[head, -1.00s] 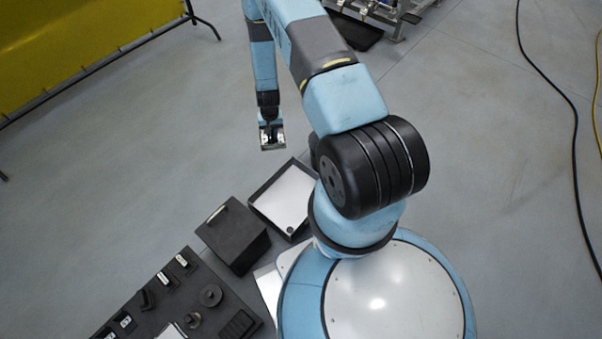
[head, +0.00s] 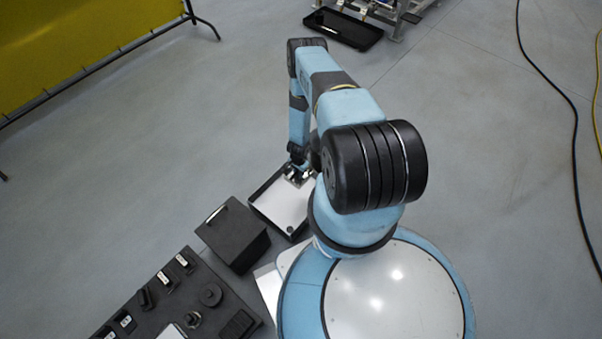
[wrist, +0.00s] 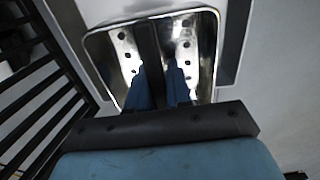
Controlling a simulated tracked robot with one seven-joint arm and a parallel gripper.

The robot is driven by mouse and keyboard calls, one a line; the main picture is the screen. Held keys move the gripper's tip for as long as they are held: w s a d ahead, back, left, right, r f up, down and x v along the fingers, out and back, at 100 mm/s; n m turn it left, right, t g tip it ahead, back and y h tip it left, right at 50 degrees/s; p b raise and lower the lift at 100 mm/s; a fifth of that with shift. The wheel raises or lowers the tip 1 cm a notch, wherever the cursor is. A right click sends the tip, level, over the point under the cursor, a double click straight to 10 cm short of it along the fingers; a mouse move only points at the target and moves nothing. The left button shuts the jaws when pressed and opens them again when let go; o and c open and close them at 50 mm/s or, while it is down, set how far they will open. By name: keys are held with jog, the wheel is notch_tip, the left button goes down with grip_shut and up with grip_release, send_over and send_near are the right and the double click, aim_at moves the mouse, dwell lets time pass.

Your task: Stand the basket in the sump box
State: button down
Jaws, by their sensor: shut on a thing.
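A shiny metal basket with holes in its floor hangs at my gripper, small in the head view (head: 293,178) and large in the wrist view (wrist: 126,58). My gripper (wrist: 163,88) is shut on it; a dark bar across the basket's middle runs to the blue fingers. In the head view my gripper (head: 298,168) is over the far end of a dark-walled, pale-floored tray (head: 277,207). I cannot tell whether the basket touches the tray. No label shows which container is the sump box.
A closed-looking dark box (head: 232,236) with a pale bar on top stands left of the tray. A dark board (head: 222,302) with several small parts is at the bottom left. A black tray (head: 345,30) lies at the back by a metal frame. The floor between is clear.

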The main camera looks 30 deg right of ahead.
jog(key=shift+s+f, duration=0.15)
jog(key=shift+f, duration=0.5)
jog(key=shift+d+f, duration=0.1)
jog(key=shift+f, duration=5.45)
jog(key=shift+s+f, duration=0.15)
jog(key=c, duration=1)
grip_release()
jog(key=shift+o, duration=0.4)
jog(key=o, duration=0.4)
jog(key=shift+s, duration=0.1)
jog(key=shift+o, duration=0.2)
